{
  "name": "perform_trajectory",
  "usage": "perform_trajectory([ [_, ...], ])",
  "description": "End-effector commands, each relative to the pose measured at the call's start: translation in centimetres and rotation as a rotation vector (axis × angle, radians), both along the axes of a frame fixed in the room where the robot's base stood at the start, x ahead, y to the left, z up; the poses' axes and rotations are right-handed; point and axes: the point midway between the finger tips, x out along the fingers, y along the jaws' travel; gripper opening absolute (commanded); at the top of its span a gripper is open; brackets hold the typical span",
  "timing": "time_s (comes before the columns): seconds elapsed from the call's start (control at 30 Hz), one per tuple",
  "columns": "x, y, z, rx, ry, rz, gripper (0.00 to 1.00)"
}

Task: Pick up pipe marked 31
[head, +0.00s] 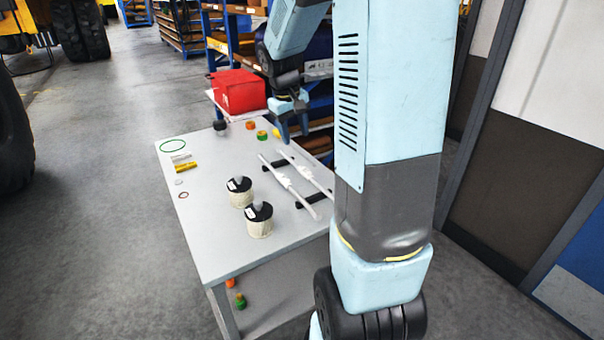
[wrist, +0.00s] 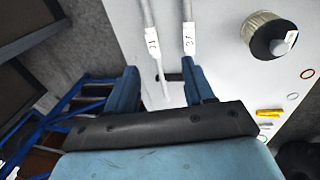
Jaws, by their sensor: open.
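Two thin white pipes lie side by side on black rests on the grey table: a left pipe (head: 291,188) and a right pipe (head: 306,173) in the head view. In the wrist view, the pipe nearer the can (wrist: 187,12) and the other pipe (wrist: 147,12) each carry a white label. My gripper (head: 294,135) is open and empty, above the table by the far ends of the pipes.
Two cream cans with black tops (head: 259,221) (head: 241,192) stand left of the pipes. A red box (head: 238,91) stands beyond the table's far end. Small coloured pieces and a yellow item (head: 186,167) lie on the table (head: 215,225). Blue shelving is behind my arm.

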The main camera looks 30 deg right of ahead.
Motion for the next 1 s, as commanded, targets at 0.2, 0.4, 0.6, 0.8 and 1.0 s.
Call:
perform_trajectory([
  [0.2, 1.6, -1.6, -2.3, 0.001, 0.038, 0.003, 0.53],
  [0.4, 1.8, -2.2, -4.3, 0.0, 0.046, 0.002, 0.53],
  [0.6, 1.8, -2.8, -7.8, 0.001, 0.047, 0.003, 0.53],
  [0.8, 1.9, -3.4, -10.3, 0.0, 0.045, 0.003, 0.53],
  [1.0, 1.9, -3.6, -11.1, 0.001, 0.043, 0.002, 0.53],
])
